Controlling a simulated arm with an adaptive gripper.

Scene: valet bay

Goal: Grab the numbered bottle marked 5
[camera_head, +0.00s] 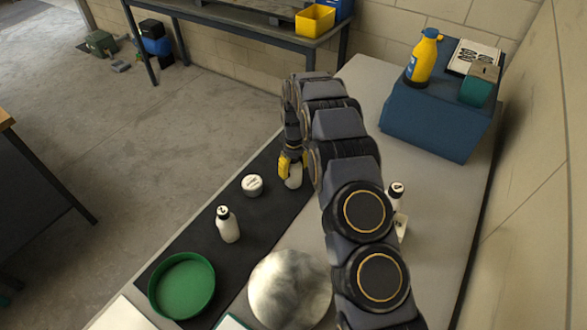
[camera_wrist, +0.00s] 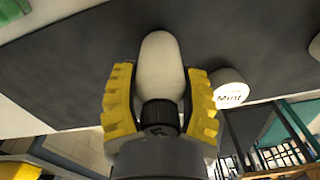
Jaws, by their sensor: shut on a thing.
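My gripper (camera_head: 290,162) has its yellow fingers on both sides of a white bottle (camera_head: 294,179) over the dark mat (camera_head: 268,224). In the wrist view, the gripper (camera_wrist: 160,85) is shut on this bottle (camera_wrist: 160,62) around its black cap end. A mark shows on the cap, but I cannot read it surely. A second white bottle (camera_head: 228,226) with a marked black cap stands on the mat. A third bottle (camera_head: 396,191) with a black cap is right of my arm, partly hidden by it.
A white lidded jar (camera_head: 252,185) is close to the held bottle; its lid reads "Mint" in the wrist view (camera_wrist: 230,92). A green round tray (camera_head: 181,286) and a shiny dome (camera_head: 290,288) lie nearer.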

